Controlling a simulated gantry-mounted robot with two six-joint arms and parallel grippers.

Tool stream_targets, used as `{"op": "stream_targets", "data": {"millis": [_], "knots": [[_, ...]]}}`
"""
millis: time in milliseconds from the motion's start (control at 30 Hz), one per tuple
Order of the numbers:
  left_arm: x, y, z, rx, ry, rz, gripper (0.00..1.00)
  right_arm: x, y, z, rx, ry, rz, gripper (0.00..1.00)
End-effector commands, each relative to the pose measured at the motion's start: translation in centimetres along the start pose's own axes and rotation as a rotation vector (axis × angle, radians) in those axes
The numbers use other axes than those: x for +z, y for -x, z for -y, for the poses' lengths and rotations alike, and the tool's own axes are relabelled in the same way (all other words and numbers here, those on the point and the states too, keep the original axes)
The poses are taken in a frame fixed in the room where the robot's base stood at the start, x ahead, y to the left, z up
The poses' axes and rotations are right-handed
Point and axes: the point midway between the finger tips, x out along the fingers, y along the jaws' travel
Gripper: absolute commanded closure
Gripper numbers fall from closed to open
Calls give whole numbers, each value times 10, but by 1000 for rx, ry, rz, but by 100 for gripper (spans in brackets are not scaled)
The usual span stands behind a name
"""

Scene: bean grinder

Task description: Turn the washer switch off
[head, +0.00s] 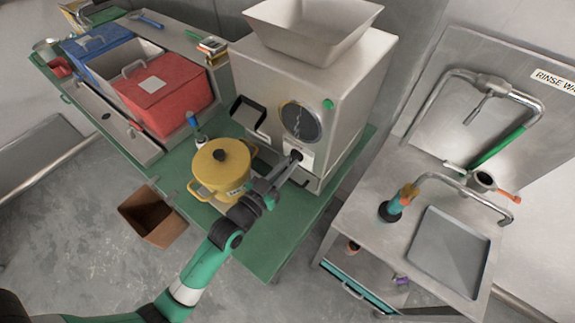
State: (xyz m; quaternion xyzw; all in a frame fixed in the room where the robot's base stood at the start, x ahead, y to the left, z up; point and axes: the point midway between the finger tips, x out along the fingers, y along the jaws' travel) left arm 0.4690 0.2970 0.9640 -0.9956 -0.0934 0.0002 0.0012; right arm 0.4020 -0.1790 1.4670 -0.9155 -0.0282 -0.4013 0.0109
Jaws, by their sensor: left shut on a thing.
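My left gripper (286,170) reaches up from the bottom of the head view to the front of the metal grinder (315,85). Its fingertips are shut on a small black switch (297,154) on a pale plate, below the round dark dial (300,121). The fingers partly hide the switch, so its setting cannot be told. No label marks it as the washer switch. My right gripper is not in view.
A yellow lidded pot (219,170) stands on the green table, close left of my arm. Red (165,92) and blue bins stand farther left. A steel sink unit (440,250) with taps is at right. A brown box (153,217) is below the table's front edge.

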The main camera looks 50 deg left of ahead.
Motion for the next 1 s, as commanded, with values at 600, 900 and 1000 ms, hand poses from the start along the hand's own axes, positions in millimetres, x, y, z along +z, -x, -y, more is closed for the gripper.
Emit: {"op": "stream_targets", "data": {"millis": [600, 900, 1000], "knots": [[-1, 0, 0, 0, -14, -2, 60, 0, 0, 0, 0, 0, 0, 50], [0, 0, 0, 0, -13, -1, 55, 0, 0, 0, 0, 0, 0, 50], [0, 6, 0, 0, -12, 1, 55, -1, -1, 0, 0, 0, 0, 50]]}}
